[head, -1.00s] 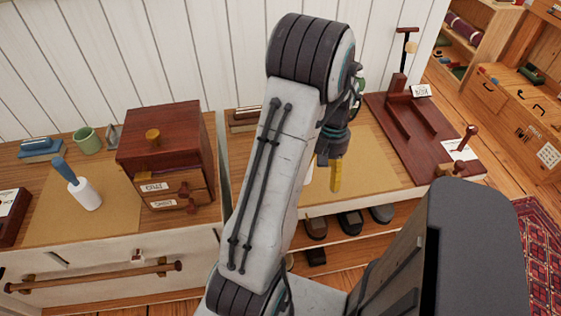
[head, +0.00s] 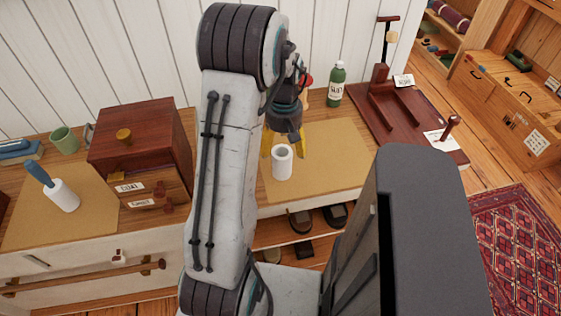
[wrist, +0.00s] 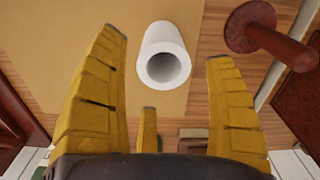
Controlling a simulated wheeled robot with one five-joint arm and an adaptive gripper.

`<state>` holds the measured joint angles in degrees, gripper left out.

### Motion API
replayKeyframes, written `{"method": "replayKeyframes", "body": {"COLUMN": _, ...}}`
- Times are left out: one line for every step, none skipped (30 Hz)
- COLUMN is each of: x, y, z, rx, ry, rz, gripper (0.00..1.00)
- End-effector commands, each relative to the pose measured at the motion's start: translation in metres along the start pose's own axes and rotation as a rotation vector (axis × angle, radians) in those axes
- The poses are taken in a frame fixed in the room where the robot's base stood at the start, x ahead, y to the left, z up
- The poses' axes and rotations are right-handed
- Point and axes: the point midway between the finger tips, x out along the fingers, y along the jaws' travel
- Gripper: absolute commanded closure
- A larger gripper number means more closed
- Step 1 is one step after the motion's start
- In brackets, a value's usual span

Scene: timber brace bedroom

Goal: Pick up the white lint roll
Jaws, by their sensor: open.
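The white lint roll (head: 282,162) is a short hollow cylinder on the tan mat (head: 330,150) on the bench top. In the wrist view the roll (wrist: 164,52) shows its open end toward the camera, ahead of and between the fingertips. My gripper (head: 284,145) has yellow fingers and is just behind the roll in the head view. In the wrist view my gripper (wrist: 165,45) is open, with clear space on both sides of the roll and no finger visibly touching it. Part of my gripper is hidden by my arm in the head view.
A dark red drawer box (head: 145,150) is left of my arm. A green bottle (head: 336,85) and a dark red wooden stand (head: 400,115) are at right. Shoes (head: 300,220) sit on the shelf below.

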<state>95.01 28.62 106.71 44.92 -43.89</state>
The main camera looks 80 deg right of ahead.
Motion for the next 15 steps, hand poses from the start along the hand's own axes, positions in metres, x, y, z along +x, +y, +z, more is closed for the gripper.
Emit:
{"method": "replayKeyframes", "body": {"x": 0.0, "y": 0.0, "z": 0.0, "rx": -0.021, "ry": 0.001, "rz": 0.001, "gripper": 0.22}}
{"method": "replayKeyframes", "body": {"x": 0.0, "y": 0.0, "z": 0.0, "rx": -0.036, "ry": 0.002, "rz": 0.002, "gripper": 0.22}}
{"method": "replayKeyframes", "body": {"x": 0.0, "y": 0.001, "z": -0.001, "rx": -0.053, "ry": 0.003, "rz": 0.003, "gripper": 0.22}}
{"method": "replayKeyframes", "body": {"x": 0.0, "y": 0.001, "z": -0.001, "rx": -0.066, "ry": 0.003, "rz": 0.003, "gripper": 0.22}}
{"method": "replayKeyframes", "body": {"x": 0.0, "y": 0.001, "z": -0.001, "rx": -0.078, "ry": 0.003, "rz": 0.004, "gripper": 0.22}}
{"method": "replayKeyframes", "body": {"x": 0.0, "y": 0.001, "z": -0.001, "rx": -0.094, "ry": 0.004, "rz": 0.004, "gripper": 0.22}}
{"method": "replayKeyframes", "body": {"x": 0.001, "y": 0.001, "z": -0.001, "rx": -0.105, "ry": 0.003, "rz": 0.004, "gripper": 0.22}}
{"method": "replayKeyframes", "body": {"x": 0.001, "y": 0.001, "z": -0.001, "rx": -0.113, "ry": 0.003, "rz": 0.003, "gripper": 0.22}}
{"method": "replayKeyframes", "body": {"x": 0.003, "y": 0.001, "z": -0.001, "rx": -0.124, "ry": 0.002, "rz": 0.003, "gripper": 0.22}}
{"method": "replayKeyframes", "body": {"x": 0.004, "y": 0.0, "z": 0.0, "rx": -0.13, "ry": 0.002, "rz": 0.002, "gripper": 0.22}}
{"method": "replayKeyframes", "body": {"x": 0.006, "y": 0.0, "z": 0.0, "rx": -0.134, "ry": 0.001, "rz": 0.001, "gripper": 0.22}}
{"method": "replayKeyframes", "body": {"x": 0.009, "y": 0.0, "z": 0.0, "rx": -0.137, "ry": 0.001, "rz": 0.001, "gripper": 0.22}}
{"method": "replayKeyframes", "body": {"x": 0.011, "y": 0.0, "z": 0.0, "rx": -0.138, "ry": 0.002, "rz": 0.002, "gripper": 0.22}}
{"method": "replayKeyframes", "body": {"x": 0.014, "y": 0.0, "z": 0.0, "rx": -0.138, "ry": 0.001, "rz": 0.001, "gripper": 0.22}}
{"method": "replayKeyframes", "body": {"x": 0.017, "y": 0.0, "z": 0.0, "rx": -0.138, "ry": 0.001, "rz": 0.001, "gripper": 0.22}}
